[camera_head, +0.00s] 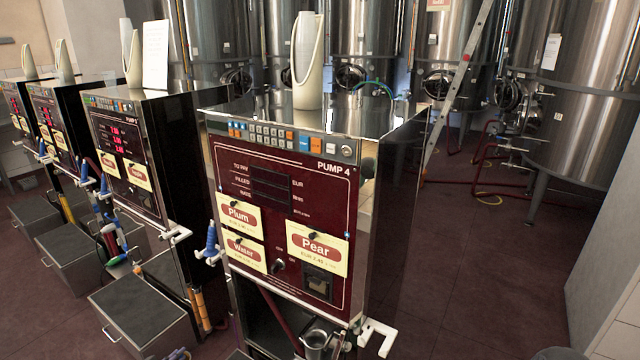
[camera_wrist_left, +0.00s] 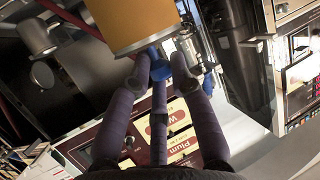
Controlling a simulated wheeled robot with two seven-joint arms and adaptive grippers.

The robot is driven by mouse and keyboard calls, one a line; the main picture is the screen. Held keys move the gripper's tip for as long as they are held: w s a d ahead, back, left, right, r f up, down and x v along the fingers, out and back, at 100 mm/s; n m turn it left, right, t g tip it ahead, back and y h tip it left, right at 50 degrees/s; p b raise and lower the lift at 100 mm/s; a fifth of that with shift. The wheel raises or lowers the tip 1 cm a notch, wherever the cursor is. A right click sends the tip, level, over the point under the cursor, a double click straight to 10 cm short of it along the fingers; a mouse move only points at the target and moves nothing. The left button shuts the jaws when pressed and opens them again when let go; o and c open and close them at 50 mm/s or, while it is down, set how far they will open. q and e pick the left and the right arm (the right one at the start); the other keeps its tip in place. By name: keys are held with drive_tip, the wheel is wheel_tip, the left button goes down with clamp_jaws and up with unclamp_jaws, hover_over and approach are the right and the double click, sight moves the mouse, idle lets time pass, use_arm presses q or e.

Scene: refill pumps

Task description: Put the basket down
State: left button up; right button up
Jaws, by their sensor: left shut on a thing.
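My left gripper (camera_wrist_left: 161,72) shows in the left wrist view. Its purple-grey fingers are closed around a small blue piece at the end of a large orange cylinder (camera_wrist_left: 138,22). The cylinder runs out of the top of that view, so its far end is hidden. The Plum and Water labels of Pump 4 show behind the fingers. I cannot make out a basket in either view. Neither gripper can be clearly made out in the head view.
Pump 4 (camera_head: 285,190) stands in front, with a white jug (camera_head: 307,75) on top. A metal cup (camera_head: 315,342) is low at its front. More pumps with grey boxes (camera_head: 140,312) stand to the left. Steel tanks and a ladder (camera_head: 458,85) are behind. Open floor (camera_head: 480,270) lies to the right.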

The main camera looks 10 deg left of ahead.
use_arm(q)
drive_tip(key=w+d+r, duration=0.1)
drive_tip(key=d+r, duration=0.3)
drive_tip(key=d, duration=0.4)
drive_tip(key=w+d+r, duration=0.1)
drive_tip(key=d+r, duration=0.2)
drive_tip(key=d, duration=0.6)
drive_tip(key=w+d+r, duration=0.1)
drive_tip(key=d+r, duration=0.3)
drive_tip(key=d, duration=0.4)
drive_tip(key=s+d+r, duration=0.3)
drive_tip(key=s+d, duration=1.1)
drive_tip(key=shift+d+r+p, duration=0.3)
drive_tip(key=shift+r+p, duration=0.1)
drive_tip(key=shift+s, duration=0.1)
